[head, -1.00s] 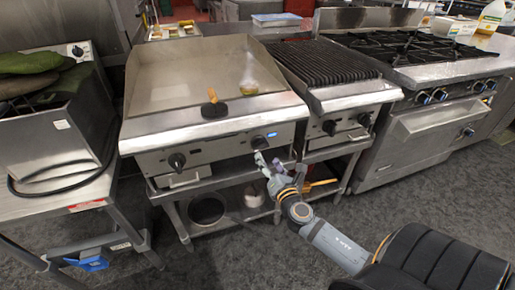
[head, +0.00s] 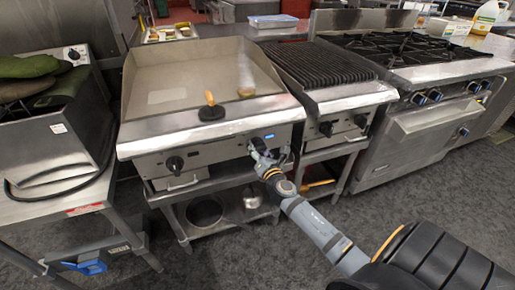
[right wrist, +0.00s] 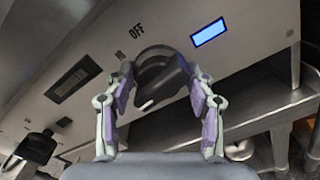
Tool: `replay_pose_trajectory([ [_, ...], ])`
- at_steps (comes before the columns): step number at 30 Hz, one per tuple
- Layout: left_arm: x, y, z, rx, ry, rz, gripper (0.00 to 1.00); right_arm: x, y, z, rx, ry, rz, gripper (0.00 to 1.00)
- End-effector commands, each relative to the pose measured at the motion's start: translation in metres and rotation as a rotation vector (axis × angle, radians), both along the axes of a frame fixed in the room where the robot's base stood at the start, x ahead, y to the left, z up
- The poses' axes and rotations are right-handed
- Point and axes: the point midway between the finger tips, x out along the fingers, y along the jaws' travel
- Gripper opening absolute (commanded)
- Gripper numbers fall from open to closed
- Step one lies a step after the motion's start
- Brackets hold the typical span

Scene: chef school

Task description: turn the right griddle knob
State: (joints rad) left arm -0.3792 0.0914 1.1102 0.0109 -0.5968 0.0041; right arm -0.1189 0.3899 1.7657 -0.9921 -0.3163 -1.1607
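The griddle (head: 215,85) has two dark knobs on its steel front panel. The right griddle knob (right wrist: 160,75) shows in the right wrist view, near an "OFF" mark and a lit blue display (right wrist: 209,32). In the head view my gripper mostly covers it. My right gripper (head: 268,151) is at the panel, its fingers spread on either side of the right knob; its fingertips also show in the right wrist view (right wrist: 157,75). I cannot tell whether they touch it. The left griddle knob (head: 174,164) stands free. My left gripper is not in view.
A press with a wooden handle (head: 211,108) stands on the griddle. A charbroiler (head: 320,65) with its own knobs is to the right, then a range (head: 430,85). Floor in front is clear.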

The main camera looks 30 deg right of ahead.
Motion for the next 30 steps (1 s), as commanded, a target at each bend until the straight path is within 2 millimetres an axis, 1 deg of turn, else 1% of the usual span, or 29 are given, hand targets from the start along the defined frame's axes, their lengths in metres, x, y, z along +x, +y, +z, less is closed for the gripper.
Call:
replay_pose_trajectory([
  [1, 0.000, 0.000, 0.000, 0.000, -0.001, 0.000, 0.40, 0.000, 0.000, 0.000, 0.000, -0.001, 0.001, 0.30],
  [3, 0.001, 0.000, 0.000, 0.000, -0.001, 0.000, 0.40, 0.000, 0.000, 0.000, 0.000, -0.001, 0.001, 0.23],
  [8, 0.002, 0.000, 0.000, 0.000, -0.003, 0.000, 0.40, 0.000, 0.000, 0.000, 0.008, -0.003, 0.002, 0.23],
  [14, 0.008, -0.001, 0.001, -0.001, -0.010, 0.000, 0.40, 0.000, 0.000, 0.000, 0.071, -0.019, 0.002, 0.23],
  [22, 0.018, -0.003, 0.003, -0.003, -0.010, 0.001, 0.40, 0.000, 0.001, -0.001, 0.270, -0.067, 0.003, 0.23],
  [30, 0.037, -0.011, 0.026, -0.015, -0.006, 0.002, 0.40, 0.000, 0.001, -0.001, 0.520, -0.127, 0.002, 0.23],
])
